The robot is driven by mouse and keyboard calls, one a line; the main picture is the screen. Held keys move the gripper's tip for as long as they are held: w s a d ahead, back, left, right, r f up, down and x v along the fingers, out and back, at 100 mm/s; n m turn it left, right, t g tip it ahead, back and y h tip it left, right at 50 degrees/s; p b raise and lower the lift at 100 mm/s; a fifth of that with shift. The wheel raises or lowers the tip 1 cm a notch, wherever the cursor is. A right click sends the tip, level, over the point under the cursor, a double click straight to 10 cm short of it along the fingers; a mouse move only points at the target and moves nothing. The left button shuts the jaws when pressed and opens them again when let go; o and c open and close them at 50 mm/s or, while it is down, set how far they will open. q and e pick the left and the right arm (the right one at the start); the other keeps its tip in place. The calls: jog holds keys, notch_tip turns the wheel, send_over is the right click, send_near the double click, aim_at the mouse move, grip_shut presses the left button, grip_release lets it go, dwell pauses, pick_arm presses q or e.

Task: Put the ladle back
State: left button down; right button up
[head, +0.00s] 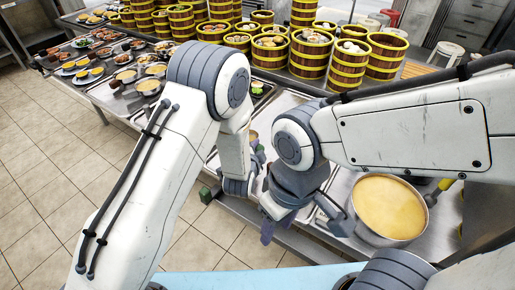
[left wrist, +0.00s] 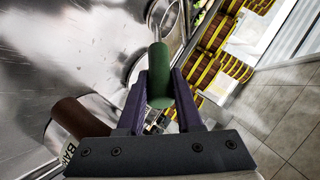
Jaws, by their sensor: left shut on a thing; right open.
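My left gripper (head: 240,185) is low over the counter's front edge, partly hidden by my own arms in the head view. In the left wrist view its purple fingers (left wrist: 160,95) are shut on a green cylindrical handle (left wrist: 158,72), which looks like the ladle's. A dark green end (head: 205,195) shows beside this gripper in the head view. The bowl of the held ladle is not clearly visible. My right gripper (head: 300,228) is open and empty, lower in the head view, left of a steel pot (head: 351,214) of yellow soup. A yellow-green handle (head: 445,184) sticks out at the pot's right rim.
Bamboo steamer towers (head: 309,58) stand along the back. Plates of food (head: 76,64) cover the counter at the left. A brown cylinder with a label (left wrist: 75,117) lies left of the fingers in the left wrist view. Tiled floor (head: 45,185) is clear at the left.

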pick_arm(q)
jog(key=shift+f, duration=0.2)
jog(key=c, duration=0.5)
grip_release()
jog(key=p+v, duration=0.2)
jog(key=v, duration=0.8)
jog(key=shift+s, duration=0.2)
jog(key=shift+r, duration=0.1)
